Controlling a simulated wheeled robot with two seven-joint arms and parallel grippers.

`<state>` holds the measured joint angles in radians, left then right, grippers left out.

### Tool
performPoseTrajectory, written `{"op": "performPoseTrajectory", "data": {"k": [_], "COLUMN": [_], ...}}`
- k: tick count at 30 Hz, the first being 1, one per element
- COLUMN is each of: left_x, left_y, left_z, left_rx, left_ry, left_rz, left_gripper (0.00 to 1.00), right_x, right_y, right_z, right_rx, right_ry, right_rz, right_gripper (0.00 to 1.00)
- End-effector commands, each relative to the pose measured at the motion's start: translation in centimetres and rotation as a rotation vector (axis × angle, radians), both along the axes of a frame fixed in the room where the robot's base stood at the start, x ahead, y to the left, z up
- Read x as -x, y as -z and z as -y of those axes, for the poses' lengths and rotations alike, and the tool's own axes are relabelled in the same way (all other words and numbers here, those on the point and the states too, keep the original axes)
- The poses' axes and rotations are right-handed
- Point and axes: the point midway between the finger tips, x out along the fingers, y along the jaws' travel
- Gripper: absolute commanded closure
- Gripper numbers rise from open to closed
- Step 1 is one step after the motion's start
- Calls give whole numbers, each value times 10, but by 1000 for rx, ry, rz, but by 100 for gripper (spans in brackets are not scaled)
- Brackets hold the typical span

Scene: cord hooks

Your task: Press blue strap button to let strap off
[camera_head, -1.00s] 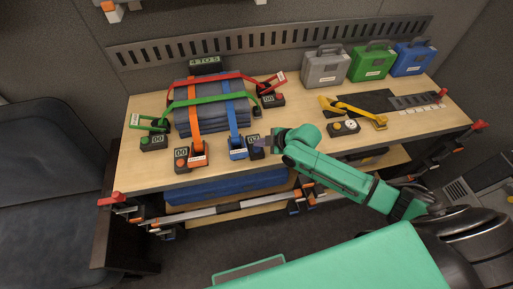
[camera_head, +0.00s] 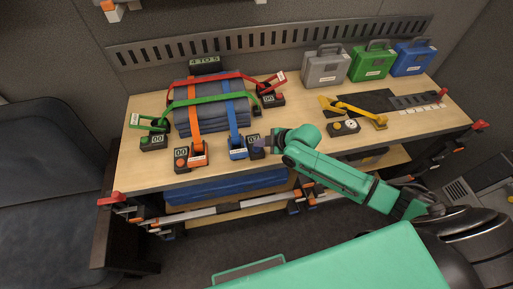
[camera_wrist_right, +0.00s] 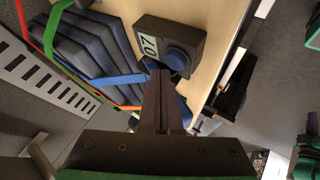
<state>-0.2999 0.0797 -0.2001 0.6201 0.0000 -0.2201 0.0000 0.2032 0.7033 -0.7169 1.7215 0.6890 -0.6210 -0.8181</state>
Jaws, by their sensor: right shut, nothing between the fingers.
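The blue strap (camera_head: 231,107) runs over a stack of folded dark-blue pads (camera_head: 214,118) on the bench, down to a blue buckle (camera_head: 238,152). A dark box with a number display (camera_head: 254,141) stands just right of that buckle. In the right wrist view the box shows "07" and a round blue button (camera_wrist_right: 178,60). My right gripper (camera_head: 265,145) is shut and empty, close beside this box. In the wrist view its fingertips (camera_wrist_right: 162,75) appear just beside the button; I cannot tell whether they touch it. My left gripper is not in view.
Red (camera_head: 256,82), green (camera_head: 158,104) and orange (camera_head: 195,118) straps also cross the pads, with their own boxes nearby. A yellow latch (camera_head: 350,107) and grey, green and blue cases stand farther right. Bare wood (camera_head: 295,112) lies right of the pads.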

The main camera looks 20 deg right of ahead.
Motion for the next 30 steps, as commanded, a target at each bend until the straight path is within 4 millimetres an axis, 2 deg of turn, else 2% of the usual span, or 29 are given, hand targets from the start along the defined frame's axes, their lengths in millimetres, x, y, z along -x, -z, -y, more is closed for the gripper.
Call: {"op": "performPoseTrajectory", "data": {"k": [3,30], "left_x": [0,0], "left_y": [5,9], "left_z": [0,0], "left_rx": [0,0], "left_ry": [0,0], "left_rz": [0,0], "left_gripper": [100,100], "right_x": [0,0], "right_y": [6,13], "right_z": [0,0], "right_rx": [1,1], "right_ry": [1,0], "right_rz": [0,-1], "right_gripper": [100,100]}}
